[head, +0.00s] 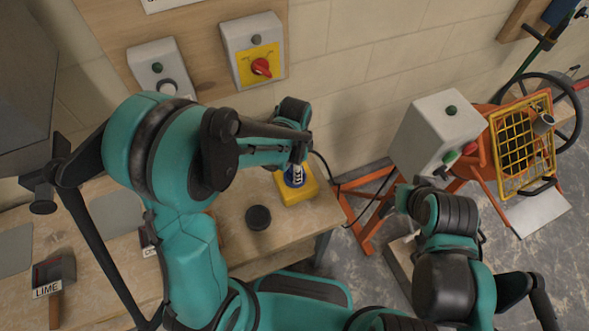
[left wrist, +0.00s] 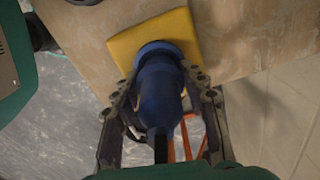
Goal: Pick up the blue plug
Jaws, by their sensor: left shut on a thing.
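The blue plug (head: 294,176) is at the yellow block (head: 307,190) near the right end of the wooden bench; in the left wrist view the plug (left wrist: 158,92) has a round collar over the yellow block (left wrist: 178,30). I cannot tell whether it is seated in the block or just above it. My left gripper (head: 297,160) is shut on the plug, with one finger on each side of its body in the left wrist view (left wrist: 160,100). My right gripper (head: 400,196) is apart from the bench, near the orange machine, and its fingers are not clear.
A black round piece (head: 258,217) lies on the bench (head: 230,205) left of the yellow block. A grey box with a red knob (head: 261,67) is on the wall board behind. An orange mixer frame with a yellow grid (head: 522,145) stands at right. A LIME-labelled scoop (head: 54,272) is at far left.

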